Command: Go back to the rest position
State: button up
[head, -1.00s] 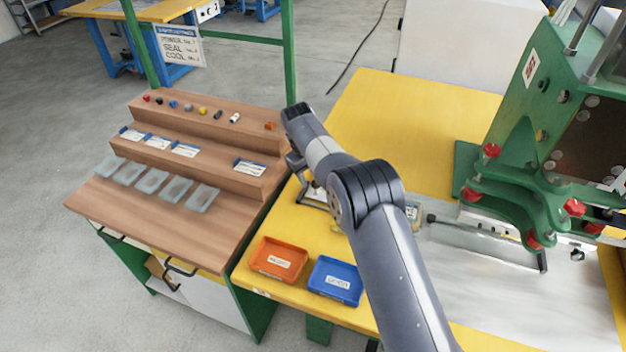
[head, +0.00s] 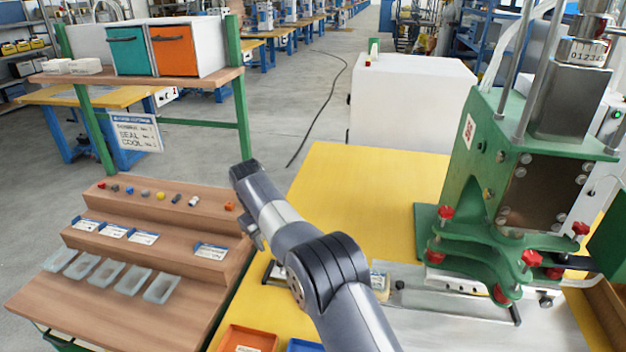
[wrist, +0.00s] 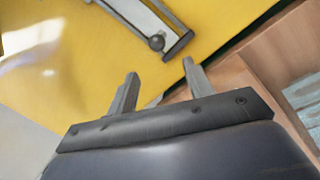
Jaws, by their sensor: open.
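My gripper shows in the wrist view (wrist: 160,85) with its two fingers apart and nothing between them. It is over the border between the yellow table (wrist: 75,75) and the brown wooden stepped rack. A metal piece with a round knob (wrist: 157,42) lies on the yellow table just beyond the fingertips in the wrist view.
The stepped rack (head: 190,260) at left holds several small coloured parts and clear trays (head: 108,272). An orange bin (head: 248,338) and a blue bin (head: 304,346) are at the bottom edge. A green press (head: 515,190) stands at right. The yellow table's back is clear.

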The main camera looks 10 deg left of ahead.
jog(key=f, duration=0.3)
jog(key=w+d+f, duration=0.1)
jog(key=f, duration=0.6)
jog(key=shift+w+d+p, duration=0.15)
jog(key=shift+w+p, duration=0.15)
jog(key=shift+w, duration=0.05)
jog(key=shift+d, duration=0.15)
jog(key=shift+r, duration=0.1)
